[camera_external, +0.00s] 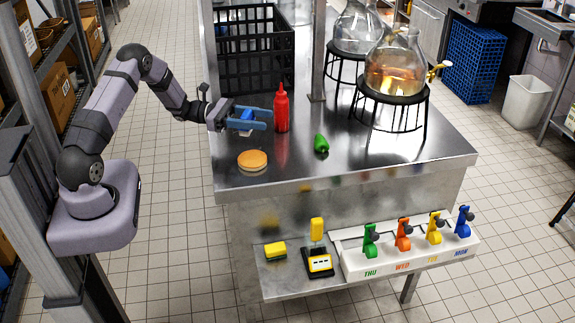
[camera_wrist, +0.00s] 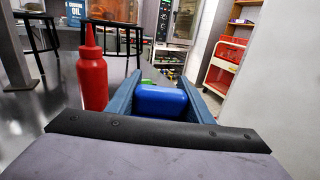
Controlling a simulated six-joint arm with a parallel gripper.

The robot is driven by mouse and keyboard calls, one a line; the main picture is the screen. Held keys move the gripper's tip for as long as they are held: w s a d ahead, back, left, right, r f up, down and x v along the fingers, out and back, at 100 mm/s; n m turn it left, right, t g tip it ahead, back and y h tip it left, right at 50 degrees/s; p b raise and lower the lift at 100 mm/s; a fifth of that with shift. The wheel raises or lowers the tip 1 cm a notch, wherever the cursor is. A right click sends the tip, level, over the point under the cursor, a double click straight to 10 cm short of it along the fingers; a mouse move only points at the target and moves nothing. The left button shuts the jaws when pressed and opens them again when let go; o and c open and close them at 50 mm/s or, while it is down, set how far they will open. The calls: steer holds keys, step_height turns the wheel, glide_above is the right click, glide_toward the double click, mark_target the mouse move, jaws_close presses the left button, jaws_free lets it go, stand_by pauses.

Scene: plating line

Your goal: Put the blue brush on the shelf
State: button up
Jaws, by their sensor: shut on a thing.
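The blue brush (camera_external: 246,115) is between the fingers of my gripper (camera_external: 266,119), above the steel counter (camera_external: 400,165). A small pale part shows just below the fingers. In the wrist view the brush's blue body (camera_wrist: 162,101) sits between both fingers, and its underside is hidden. My gripper is shut on it. A low steel shelf (camera_external: 285,287) juts from the counter's front. Metal shelving (camera_external: 62,45) with boxes stands at the far left. I cannot tell which one the task calls the shelf.
A red bottle (camera_external: 282,110) stands close right of my gripper. A bun (camera_external: 252,160), green pepper (camera_external: 321,144), black crate (camera_external: 250,50) and glass flasks on stands (camera_external: 392,70) share the counter. The low shelf bears a yellow sponge (camera_external: 275,250), a black-and-yellow device (camera_external: 319,262) and a white rack (camera_external: 410,262).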

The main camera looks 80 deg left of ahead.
steer(key=s+d+r+m+g+h+p, duration=0.1)
steer(key=s+d+h+p, duration=0.1)
steer(key=d, duration=0.7)
steer(key=s+d+r+m+g+h+p, duration=0.1)
steer(key=s+d+m+g+h+p, duration=0.1)
steer(key=s+d+p, duration=0.2)
steer(key=s+d+r+m+g+h+p, duration=0.1)
steer(key=d+p, duration=0.6)
steer(key=d, duration=0.8)
steer(key=shift+s+r+m+g+h, duration=0.15)
steer(key=shift+s+m+g+h, duration=0.6)
steer(key=shift+s, duration=0.35)
steer(key=shift+a, duration=0.1)
